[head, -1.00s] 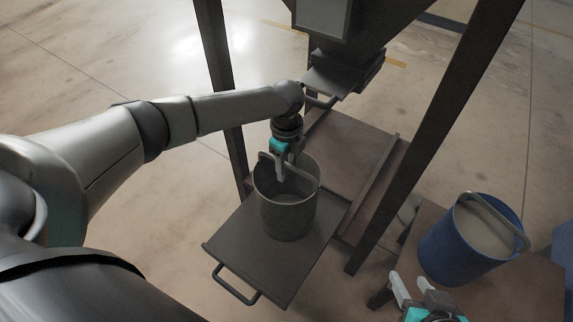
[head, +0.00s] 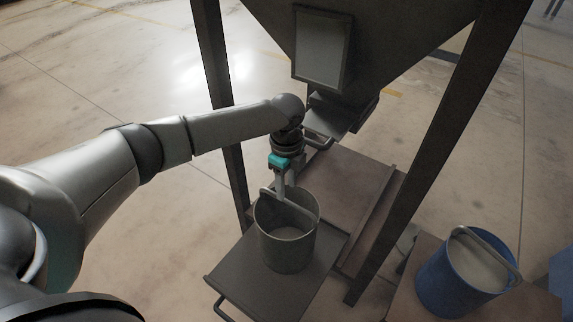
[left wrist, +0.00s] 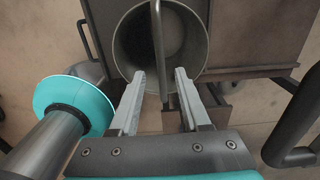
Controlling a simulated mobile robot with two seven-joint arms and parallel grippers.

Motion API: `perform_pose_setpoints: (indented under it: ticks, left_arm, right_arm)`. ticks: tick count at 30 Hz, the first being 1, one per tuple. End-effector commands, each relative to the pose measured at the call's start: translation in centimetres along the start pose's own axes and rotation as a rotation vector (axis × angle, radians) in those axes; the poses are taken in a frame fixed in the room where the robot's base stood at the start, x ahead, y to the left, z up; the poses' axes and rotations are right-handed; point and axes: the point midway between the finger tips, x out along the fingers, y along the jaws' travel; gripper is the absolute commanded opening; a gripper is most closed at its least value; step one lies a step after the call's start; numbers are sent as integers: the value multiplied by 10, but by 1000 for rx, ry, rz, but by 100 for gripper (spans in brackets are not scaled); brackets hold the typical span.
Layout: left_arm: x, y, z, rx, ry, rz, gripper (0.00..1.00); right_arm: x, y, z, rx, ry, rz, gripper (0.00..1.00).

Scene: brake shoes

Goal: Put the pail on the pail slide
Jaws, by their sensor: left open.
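A grey metal pail (head: 290,250) stands upright on the dark flat pail slide (head: 250,285), under the hopper frame. Its handle (left wrist: 157,40) stands raised across the mouth. My left gripper (head: 283,193) is open just above the pail's rim and points down at the handle. In the left wrist view its two fingers (left wrist: 160,78) are apart, with the handle bar in line with the gap. The handle does not look gripped. The pail (left wrist: 190,75) looks empty inside there. My right gripper is out of view.
A blue pail (head: 437,277) with a grey handle stands on a brown surface (head: 405,295) at the right. Dark frame legs (head: 432,145) rise on both sides of the slide. The hopper (head: 385,35) and its chute hang behind my left gripper. Open floor lies left.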

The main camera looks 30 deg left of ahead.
Motion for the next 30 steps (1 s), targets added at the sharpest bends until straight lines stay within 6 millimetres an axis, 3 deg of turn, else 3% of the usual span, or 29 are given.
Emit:
perform_pose_setpoints:
  ticks: [9,17,20,23,30]
  left_arm:
    - [-34,0,0,0,0,-1,47]
    - [-45,0,0,0,1,-1,47]
    - [-37,3,-10,-10,11,-3,47]
    - [-19,10,-32,-46,39,-20,47]
    - [33,40,-104,-278,163,-91,47]
  right_arm:
    - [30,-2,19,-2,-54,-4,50]
    - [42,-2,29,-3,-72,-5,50]
    - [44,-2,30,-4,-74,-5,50]
    - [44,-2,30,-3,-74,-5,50]
    - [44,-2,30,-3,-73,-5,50]
